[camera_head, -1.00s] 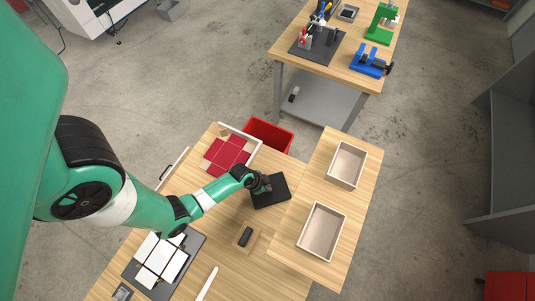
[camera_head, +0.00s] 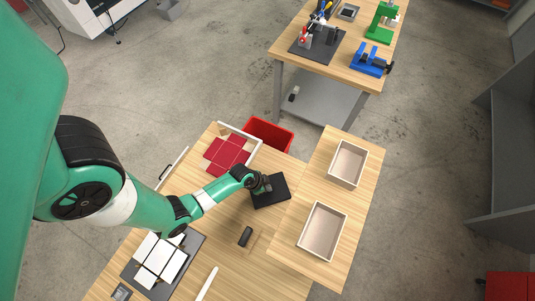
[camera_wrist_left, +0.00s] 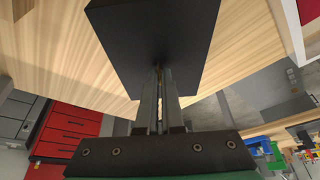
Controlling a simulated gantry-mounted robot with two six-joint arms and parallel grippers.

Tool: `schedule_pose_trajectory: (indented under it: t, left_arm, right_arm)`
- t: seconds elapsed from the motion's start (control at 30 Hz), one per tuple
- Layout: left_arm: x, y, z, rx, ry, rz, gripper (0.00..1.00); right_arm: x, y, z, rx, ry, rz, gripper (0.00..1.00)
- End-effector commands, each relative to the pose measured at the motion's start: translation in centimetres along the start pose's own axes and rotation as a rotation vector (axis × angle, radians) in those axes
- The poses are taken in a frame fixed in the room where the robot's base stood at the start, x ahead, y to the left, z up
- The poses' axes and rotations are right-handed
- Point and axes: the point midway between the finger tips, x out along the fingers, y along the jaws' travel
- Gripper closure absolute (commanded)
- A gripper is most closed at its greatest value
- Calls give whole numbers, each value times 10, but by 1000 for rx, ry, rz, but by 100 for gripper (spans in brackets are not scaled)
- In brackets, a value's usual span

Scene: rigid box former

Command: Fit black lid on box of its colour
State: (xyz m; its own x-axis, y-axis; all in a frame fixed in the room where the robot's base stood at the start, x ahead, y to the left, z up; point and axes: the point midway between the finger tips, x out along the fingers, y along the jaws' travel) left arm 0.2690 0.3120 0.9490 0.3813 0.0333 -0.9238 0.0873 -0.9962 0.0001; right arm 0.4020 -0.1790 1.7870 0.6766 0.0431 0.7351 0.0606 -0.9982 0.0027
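A flat black piece (camera_head: 274,194), which looks like the black lid, is at the right part of the work table. I cannot tell whether a black box is under it. It also shows as a dark slab in the left wrist view (camera_wrist_left: 155,30). My left gripper (camera_head: 267,184) is at the upper left part of this piece. In the left wrist view, the left fingers (camera_wrist_left: 160,72) are close together with a thin gap, their tips against the slab; they look shut on it. My right gripper is not in view.
Two open light-walled boxes (camera_head: 347,164) (camera_head: 322,231) stand on the side board. A small dark block (camera_head: 245,236) lies on the table. Red panels (camera_head: 226,157), white panels (camera_head: 160,259) and a red bin (camera_head: 268,133) are nearby.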

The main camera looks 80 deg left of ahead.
Motion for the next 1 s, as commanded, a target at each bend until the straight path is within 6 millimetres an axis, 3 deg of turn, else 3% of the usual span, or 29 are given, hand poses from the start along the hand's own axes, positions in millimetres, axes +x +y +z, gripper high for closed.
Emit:
schedule_pose_trajectory:
  t: [0.27,0.3,0.47,0.77,1.0]
  left_arm:
    - [4,0,1,0,1,0,100]
    - [3,0,1,0,1,0,89]
    - [3,0,1,0,0,0,61]
    - [1,0,1,0,0,0,61]
    - [-41,0,-2,-2,-1,0,61]
  right_arm:
    - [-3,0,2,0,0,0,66]
    - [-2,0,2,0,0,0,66]
    - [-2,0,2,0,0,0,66]
    - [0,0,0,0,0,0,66]
    - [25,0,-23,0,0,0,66]
